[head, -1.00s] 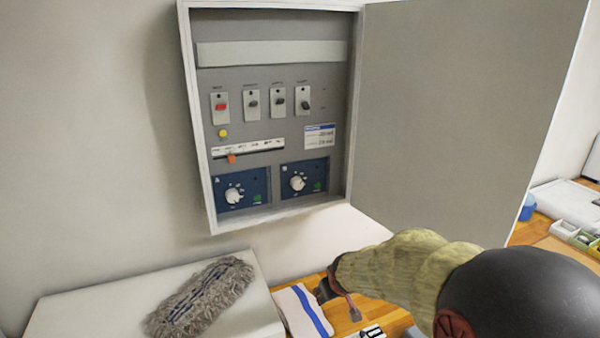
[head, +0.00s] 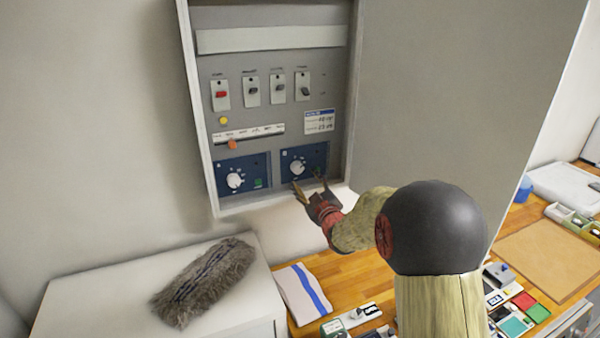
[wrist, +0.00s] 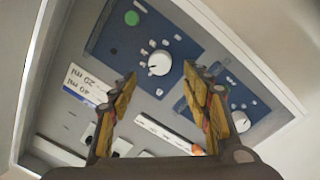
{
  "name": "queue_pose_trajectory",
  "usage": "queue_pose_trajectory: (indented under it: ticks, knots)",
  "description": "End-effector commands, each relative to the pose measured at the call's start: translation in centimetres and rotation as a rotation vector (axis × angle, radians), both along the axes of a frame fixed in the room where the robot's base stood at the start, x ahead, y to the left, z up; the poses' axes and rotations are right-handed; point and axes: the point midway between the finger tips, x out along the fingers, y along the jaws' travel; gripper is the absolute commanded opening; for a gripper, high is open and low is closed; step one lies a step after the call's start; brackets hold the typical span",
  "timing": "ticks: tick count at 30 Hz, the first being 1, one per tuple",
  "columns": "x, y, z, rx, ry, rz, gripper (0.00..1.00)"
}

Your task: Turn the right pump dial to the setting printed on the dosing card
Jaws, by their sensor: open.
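The right pump dial (head: 298,167) is a white knob on a blue plate, low in the open wall cabinet. It also shows in the wrist view (wrist: 160,64), with its pointer too small to read surely. My gripper (head: 308,181) is open and empty, just in front of and below this dial. In the wrist view its fingertips (wrist: 162,75) stand apart on either side of the dial's line, not visibly touching it. The dosing card (head: 319,121) is above the dial; it appears upside down in the wrist view (wrist: 88,86), seemingly reading 40 ml and 25 ml.
The left pump dial (head: 235,180) sits beside it; one finger is near its plate in the wrist view. Switches (head: 251,91), a yellow button (head: 223,121) and an orange slider (head: 233,144) are above. The cabinet door (head: 450,90) stands open right. A duster (head: 203,282) lies below.

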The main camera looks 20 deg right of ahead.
Motion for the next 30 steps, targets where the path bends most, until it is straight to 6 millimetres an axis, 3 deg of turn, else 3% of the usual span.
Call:
queue_pose_trajectory:
  ticks: [9, 15, 26, 30]
  knots:
    - [4.4, -0.3, 0.1, 0.002, 0.001, 0.0, 0.48]
    - [6.2, -0.4, 0.0, 0.003, 0.002, 0.0, 0.48]
    - [6.6, -0.4, 0.0, 0.003, 0.002, 0.0, 0.48]
    - [6.6, -0.4, 0.0, 0.003, 0.002, 0.0, 0.41]
